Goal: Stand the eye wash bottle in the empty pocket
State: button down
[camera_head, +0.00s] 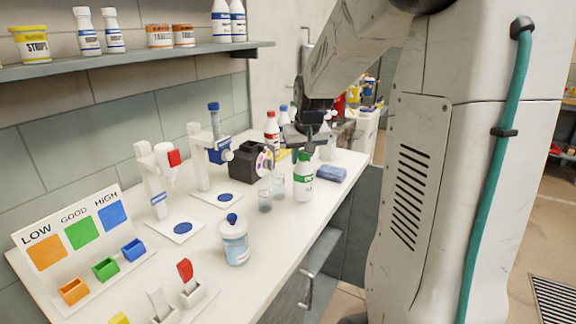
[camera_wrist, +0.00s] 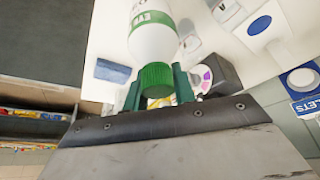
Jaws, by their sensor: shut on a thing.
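The eye wash bottle (camera_head: 303,178) is white with a green label and looks upright over the counter, near its front edge. I cannot tell whether its base touches the counter. In the wrist view, the bottle (camera_wrist: 153,42) shows its green cap towards me. My gripper (camera_head: 304,147) is above it, and in the wrist view my gripper (camera_wrist: 157,84) has its fingers on both sides of the cap, shut on it. A red-labelled bottle (camera_head: 272,129) and a blue-capped bottle (camera_head: 283,113) stand behind. I cannot make out the empty pocket; my arm hides part of that area.
Two clear beakers (camera_head: 265,201) stand just left of the bottle. A blue folded cloth (camera_head: 331,174) lies to its right. A black device (camera_head: 246,163) with a coloured disc is behind. The shelf (camera_head: 140,58) holds several containers.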

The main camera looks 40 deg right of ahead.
jog(key=shift+w+a+f, duration=0.1)
jog(key=shift+w+f, duration=0.55)
jog(key=shift+f, duration=0.3)
jog(key=shift+w+f, duration=0.65)
jog(key=shift+f, duration=0.35)
jog(key=c, duration=1.1)
grip_release()
jog(key=shift+c, duration=0.2)
